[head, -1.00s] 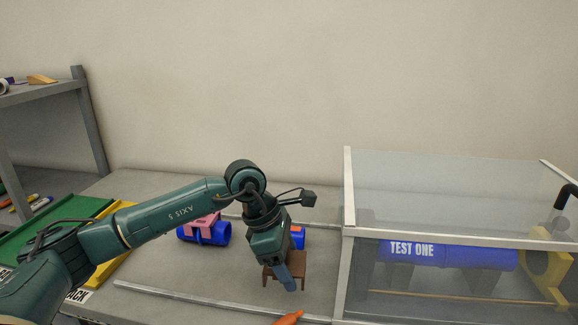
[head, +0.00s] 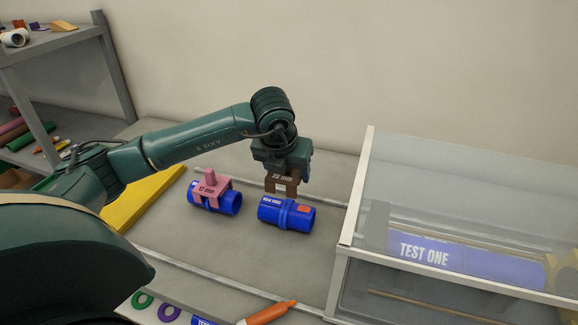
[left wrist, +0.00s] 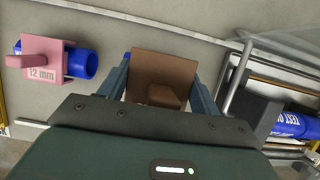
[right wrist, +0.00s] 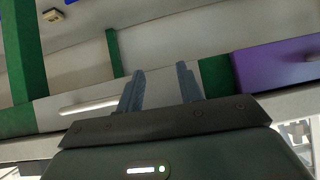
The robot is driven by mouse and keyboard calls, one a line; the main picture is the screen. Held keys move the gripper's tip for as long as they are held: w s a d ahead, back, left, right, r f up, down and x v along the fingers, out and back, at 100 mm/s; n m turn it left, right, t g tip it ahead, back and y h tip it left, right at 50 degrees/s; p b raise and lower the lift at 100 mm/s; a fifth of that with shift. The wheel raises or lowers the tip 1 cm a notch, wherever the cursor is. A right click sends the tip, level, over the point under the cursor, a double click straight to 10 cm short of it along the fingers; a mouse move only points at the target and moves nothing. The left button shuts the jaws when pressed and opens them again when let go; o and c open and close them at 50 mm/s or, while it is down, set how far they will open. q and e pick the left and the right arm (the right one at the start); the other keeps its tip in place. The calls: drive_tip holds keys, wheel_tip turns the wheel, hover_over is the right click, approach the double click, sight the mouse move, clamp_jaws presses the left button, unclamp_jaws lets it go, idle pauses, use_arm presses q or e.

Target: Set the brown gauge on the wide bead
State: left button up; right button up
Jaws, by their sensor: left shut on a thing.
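My left gripper (head: 282,170) is shut on the brown gauge (head: 283,184), which has two legs pointing down. The gauge appears just above and behind a blue pipe (head: 270,210) with a raised bead (head: 286,214) around its middle; any contact cannot be told. In the left wrist view the brown gauge (left wrist: 165,72) sits between the fingers and hides most of that pipe. A second blue pipe (head: 229,203) to the left carries a pink gauge (head: 210,188), marked 12 mm in the left wrist view (left wrist: 42,66). My right gripper (right wrist: 160,82) is open and empty.
A clear-walled case (head: 362,190) with a blue TEST ONE pipe (head: 440,255) stands right. A metal rail (head: 240,276) crosses the bench in front. An orange tool (head: 268,312) and green and purple rings (head: 168,312) lie at the front. A shelf (head: 60,50) stands left.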

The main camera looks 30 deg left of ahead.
sight(288, 201)
use_arm(q)
drive_tip(key=shift+f, duration=0.1)
drive_tip(key=shift+f+b, duration=1)
drive_tip(key=shift+f, duration=0.65)
drive_tip(key=shift+f+b, duration=0.45)
drive_tip(key=shift+f, duration=0.6)
use_arm(e)
drive_tip(key=shift+w+a+f, duration=0.2)
drive_tip(key=shift+a+f, duration=0.05)
drive_tip(key=shift+a, duration=0.35)
drive_tip(key=shift+s, duration=0.1)
use_arm(q)
drive_tip(key=shift+f+b, duration=0.1)
drive_tip(key=shift+b, duration=0.2)
use_arm(e)
drive_tip(key=shift+d+f, duration=0.1)
drive_tip(key=shift+f, duration=0.15)
drive_tip(key=shift+f, duration=0.15)
drive_tip(key=shift+w+t, duration=0.3)
